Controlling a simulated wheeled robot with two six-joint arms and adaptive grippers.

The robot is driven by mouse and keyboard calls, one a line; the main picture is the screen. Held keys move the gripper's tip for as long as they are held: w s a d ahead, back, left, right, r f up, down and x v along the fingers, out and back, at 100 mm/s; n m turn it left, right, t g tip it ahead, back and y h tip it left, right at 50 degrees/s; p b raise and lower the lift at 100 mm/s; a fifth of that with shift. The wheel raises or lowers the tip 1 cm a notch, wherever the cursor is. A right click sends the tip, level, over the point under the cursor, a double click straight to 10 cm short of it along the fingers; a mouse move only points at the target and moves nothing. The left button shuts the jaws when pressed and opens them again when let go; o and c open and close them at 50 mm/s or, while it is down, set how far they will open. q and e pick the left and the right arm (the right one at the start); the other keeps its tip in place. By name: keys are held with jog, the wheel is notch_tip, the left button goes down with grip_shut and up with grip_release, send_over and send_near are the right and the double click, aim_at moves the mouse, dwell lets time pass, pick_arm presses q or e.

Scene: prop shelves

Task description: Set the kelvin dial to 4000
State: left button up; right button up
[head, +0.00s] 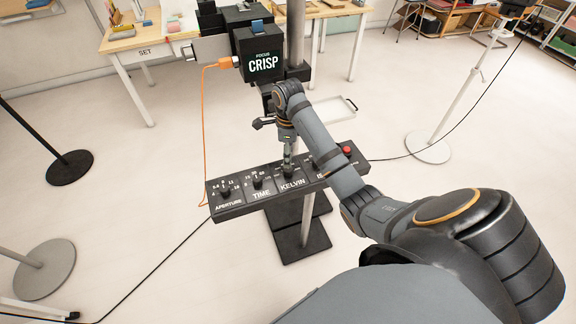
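The black control panel (235,211) is mounted low on the stand, with dials labelled APERTURE, TIME and KELVIN and another label, partly hidden, starting with "IS". My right gripper (288,168) points down at the kelvin dial, just above the KELVIN label (292,184). The fingertips are small and cover the kelvin dial, so its pointer and most of its numbers are hidden. I cannot tell whether the fingers are closed on it. The aperture dial (224,193) and time dial (258,182) are uncovered. My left gripper is not in view.
A red button (347,150) is at the panel's right end. Tables (130,42) stand behind; stand bases (430,147) are on the floor.

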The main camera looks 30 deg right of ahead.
aim_at(288, 171)
notch_tip(288, 171, down, 5)
jog(key=b, duration=0.3)
jog(key=shift+f, duration=1.1)
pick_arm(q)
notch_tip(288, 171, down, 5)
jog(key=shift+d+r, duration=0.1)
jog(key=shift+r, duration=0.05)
pick_arm(e)
jog(key=shift+c, duration=0.4)
